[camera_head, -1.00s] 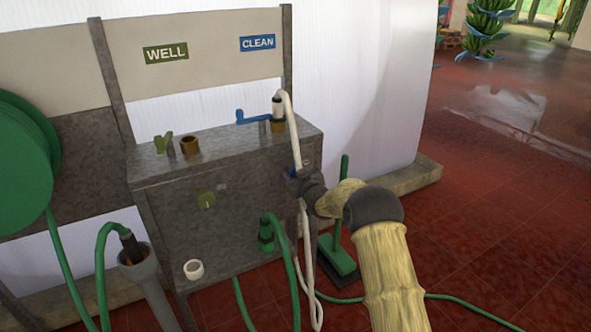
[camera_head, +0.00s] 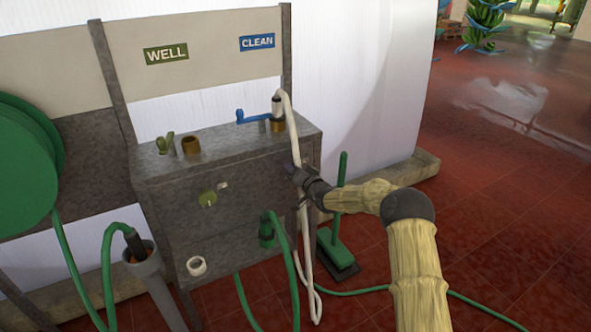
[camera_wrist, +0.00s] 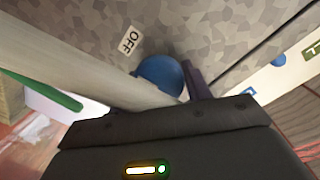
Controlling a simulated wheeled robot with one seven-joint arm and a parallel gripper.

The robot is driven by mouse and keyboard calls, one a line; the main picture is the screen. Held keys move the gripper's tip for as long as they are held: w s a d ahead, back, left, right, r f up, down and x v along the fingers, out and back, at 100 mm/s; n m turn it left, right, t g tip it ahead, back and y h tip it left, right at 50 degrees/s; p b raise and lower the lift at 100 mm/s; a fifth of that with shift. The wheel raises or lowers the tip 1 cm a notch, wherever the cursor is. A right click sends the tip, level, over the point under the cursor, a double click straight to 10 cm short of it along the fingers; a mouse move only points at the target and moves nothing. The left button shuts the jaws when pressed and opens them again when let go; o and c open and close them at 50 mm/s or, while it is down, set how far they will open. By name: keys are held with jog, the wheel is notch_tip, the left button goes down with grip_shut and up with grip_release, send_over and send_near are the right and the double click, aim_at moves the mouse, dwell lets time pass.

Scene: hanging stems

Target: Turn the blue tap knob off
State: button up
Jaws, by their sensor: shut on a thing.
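The blue tap knob (camera_wrist: 160,72) shows in the wrist view as a round blue shape on the grey speckled panel, beside a white OFF label (camera_wrist: 131,40). My gripper (camera_head: 292,170) is at the right part of the tap stand's front and is shut on the knob. One dark finger (camera_wrist: 196,80) shows at the knob's right side. The other finger is mostly hidden behind the pale hose. In the head view the knob is hidden behind my gripper. I cannot tell which way the knob points.
A white hose (camera_head: 308,262) hangs down past my gripper and crosses close to the knob. A green knob (camera_head: 207,198) is on the same grey stand (camera_head: 165,225). A blue lever (camera_head: 252,117) is on top. A green brush (camera_head: 333,250) stands at the right. Red floor lies open beyond.

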jog(key=shift+f+m, duration=0.15)
jog(key=shift+m, duration=0.35)
jog(key=o, duration=1)
jog(key=shift+c, duration=0.2)
jog(key=shift+s, duration=0.1)
jog(key=p+v, duration=0.2)
jog(key=v, duration=1.5)
jog(key=shift+d, duration=0.2)
jog(key=shift+s, duration=0.1)
